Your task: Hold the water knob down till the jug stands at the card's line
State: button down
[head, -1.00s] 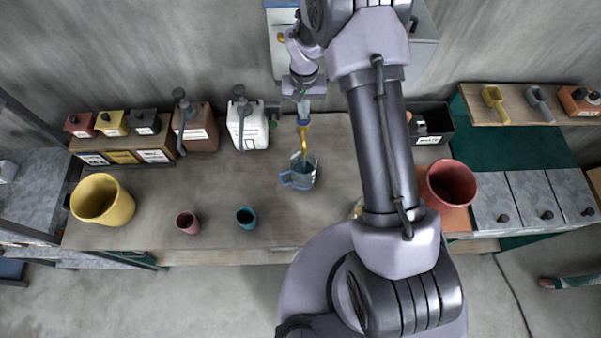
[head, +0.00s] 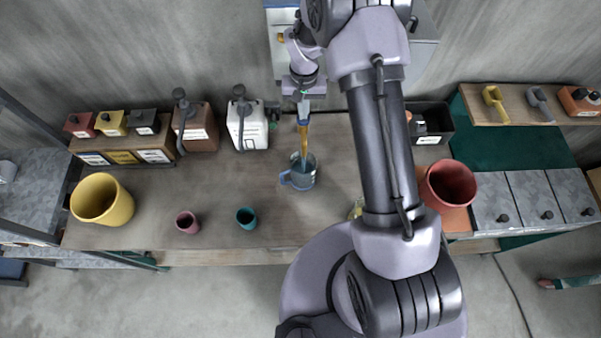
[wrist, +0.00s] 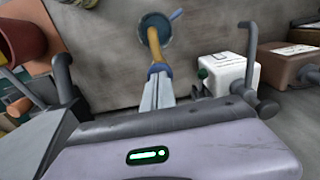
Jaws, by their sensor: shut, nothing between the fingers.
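The clear blue-grey jug (head: 302,172) stands on the bench with its handle to the left. In the wrist view the jug (wrist: 155,27) shows from above with a teal inside. A brass-yellow spout (head: 304,140) reaches down over it; in the wrist view the spout (wrist: 153,45) curves into its mouth. My gripper (head: 303,112) is shut and empty above the spout. In the wrist view its fingertips (wrist: 158,76) are at a blue piece at the spout's top, probably the knob; I cannot tell whether they press it. The card's line and the water level cannot be made out.
A white jerrycan (head: 247,127) and a brown one (head: 196,131) with pumps stand left of the spout. A yellow pot (head: 101,199), a pink cup (head: 187,222) and a teal cup (head: 246,218) stand farther left. A red pot (head: 448,187) is to the right.

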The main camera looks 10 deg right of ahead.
notch_tip(320, 180, up, 6)
jog(key=p, duration=0.3)
jog(key=shift+f, duration=0.2)
jog(key=b, duration=0.2)
jog(key=shift+s+f+b, duration=0.1)
jog(key=shift+b, duration=0.25)
jog(key=s+a+f+t+b, duration=0.1)
jog(key=s+f+b, duration=0.3)
jog(key=s+b, duration=0.5)
jog(key=s+a+f+m+t+y+b, duration=0.1)
jog(key=s+f+t+b, duration=0.2)
jog(key=s+b, duration=0.6)
jog(key=s+a+f+m+t+y+b, duration=0.1)
jog(key=s+f+b, duration=0.4)
jog(key=b, duration=1.4)
jog(key=s+a, duration=0.1)
jog(key=s, duration=0.3)
jog(key=shift+t+b, duration=0.3)
jog(key=shift+t, duration=0.1)
